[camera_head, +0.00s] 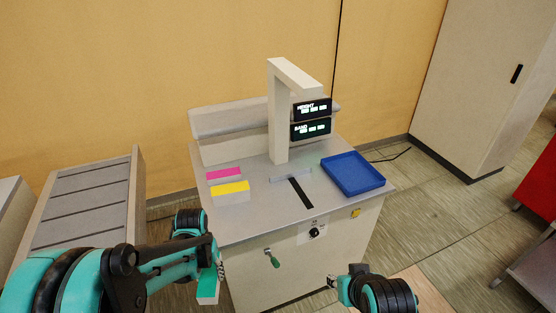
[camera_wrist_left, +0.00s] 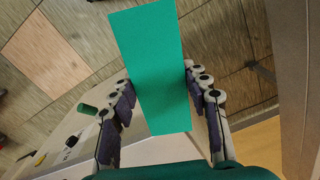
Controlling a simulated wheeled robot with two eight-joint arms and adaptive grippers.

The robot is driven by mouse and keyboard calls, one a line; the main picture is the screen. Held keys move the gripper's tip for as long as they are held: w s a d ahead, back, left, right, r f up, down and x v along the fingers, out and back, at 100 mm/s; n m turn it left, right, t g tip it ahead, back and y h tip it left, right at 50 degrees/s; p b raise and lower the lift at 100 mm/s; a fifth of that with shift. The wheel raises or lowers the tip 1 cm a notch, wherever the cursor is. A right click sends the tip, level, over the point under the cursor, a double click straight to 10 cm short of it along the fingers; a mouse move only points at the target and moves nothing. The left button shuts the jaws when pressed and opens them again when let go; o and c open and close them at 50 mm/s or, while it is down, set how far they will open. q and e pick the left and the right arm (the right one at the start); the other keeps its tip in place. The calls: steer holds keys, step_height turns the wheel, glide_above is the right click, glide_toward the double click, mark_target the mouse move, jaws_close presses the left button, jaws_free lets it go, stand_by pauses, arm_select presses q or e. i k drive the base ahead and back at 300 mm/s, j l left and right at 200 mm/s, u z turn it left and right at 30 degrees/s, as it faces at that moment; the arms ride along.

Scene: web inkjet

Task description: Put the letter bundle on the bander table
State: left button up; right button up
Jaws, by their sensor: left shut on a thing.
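The letter bundle with a green top (camera_head: 209,284) is in my left gripper (camera_head: 215,272), low in front of the bander table's left front edge. In the left wrist view the green top (camera_wrist_left: 150,70) lies between the two fingers (camera_wrist_left: 160,100), which are shut on the bundle. The bander table (camera_head: 250,215) has a grey top. Two other bundles, one pink-topped (camera_head: 223,174) and one yellow-topped (camera_head: 231,191), lie at its left. My right gripper (camera_head: 334,283) shows only in part at the front, and its fingers are too small to read.
A post (camera_head: 280,120) with two displays (camera_head: 311,119) rises at the table's back, near a dark slot (camera_head: 301,193). A blue tray (camera_head: 352,174) sits at the right. Bare top lies in front of the yellow bundle. A slatted conveyor-like unit (camera_head: 80,205) stands left, a cabinet (camera_head: 480,80) right.

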mark_target(294, 182)
steer(key=i+z, duration=0.1)
steer(key=z, duration=0.8)
steer(key=i+z, duration=0.15)
steer(key=z, duration=0.35)
steer(key=i+j, duration=0.6)
steer(key=i+z, duration=0.05)
steer(key=i, duration=0.05)
